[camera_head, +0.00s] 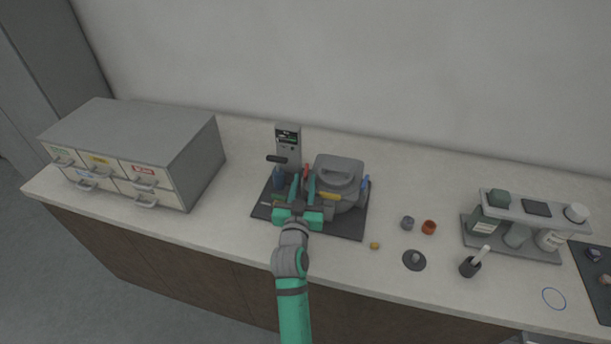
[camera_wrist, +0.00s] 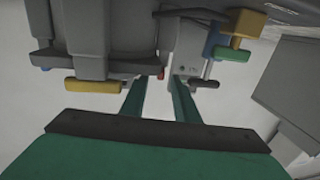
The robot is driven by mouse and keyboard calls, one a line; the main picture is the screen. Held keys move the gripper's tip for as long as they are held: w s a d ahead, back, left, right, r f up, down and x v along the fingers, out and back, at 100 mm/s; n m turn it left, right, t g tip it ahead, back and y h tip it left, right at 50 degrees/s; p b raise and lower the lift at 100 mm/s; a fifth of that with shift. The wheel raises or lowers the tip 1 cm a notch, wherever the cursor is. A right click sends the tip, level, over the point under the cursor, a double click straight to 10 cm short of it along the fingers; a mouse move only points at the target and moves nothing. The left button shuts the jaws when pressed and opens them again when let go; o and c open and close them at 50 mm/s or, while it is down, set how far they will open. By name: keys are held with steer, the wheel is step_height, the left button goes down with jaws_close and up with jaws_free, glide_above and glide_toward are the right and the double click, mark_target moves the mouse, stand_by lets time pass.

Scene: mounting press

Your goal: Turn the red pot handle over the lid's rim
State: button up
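The grey press pot (camera_head: 338,202) stands on a dark base plate, its lid (camera_head: 339,168) on top with an arched grip. A small red part (camera_head: 306,169), apparently the red pot handle, sticks out at the pot's left. In the wrist view only its red end (camera_wrist: 160,74) shows; the rest is hidden by the grey body. My gripper (camera_head: 303,186) is over the base plate at the pot's left. Its fingers (camera_wrist: 159,90) are apart, with the red end showing just beyond the gap between their tips. I cannot tell whether either finger touches it. I see nothing held.
A yellow handle (camera_head: 329,194) on the pot's front is close to my fingers. Drawers (camera_head: 135,155) stand far left. Small cups (camera_head: 429,227) and a rack (camera_head: 512,248) are right.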

mark_target(305, 177)
steer(key=shift+w+d, duration=0.15)
steer(key=shift+w, duration=1.5)
jaws_close()
steer(key=shift+a+m+h, duration=0.2)
steer(key=shift+m+h, duration=0.2)
steer(key=shift+h, duration=0.2)
steer(key=shift+w+a+m+g+h, duration=0.25)
steer(key=shift+m+g+h, duration=1.75)
steer(key=shift+h, duration=0.25)
steer(key=shift+w+a+m+g+h, duration=0.25)
steer(key=shift+m+g+h, duration=1.75)
steer(key=shift+h, duration=0.3)
steer(key=shift+w+a+m+g+h, duration=0.25)
steer(key=shift+m+g+h, duration=1.75)
steer(key=shift+h, duration=0.25)
steer(key=shift+m+g, duration=0.4)
steer(key=shift+g, duration=0.2)
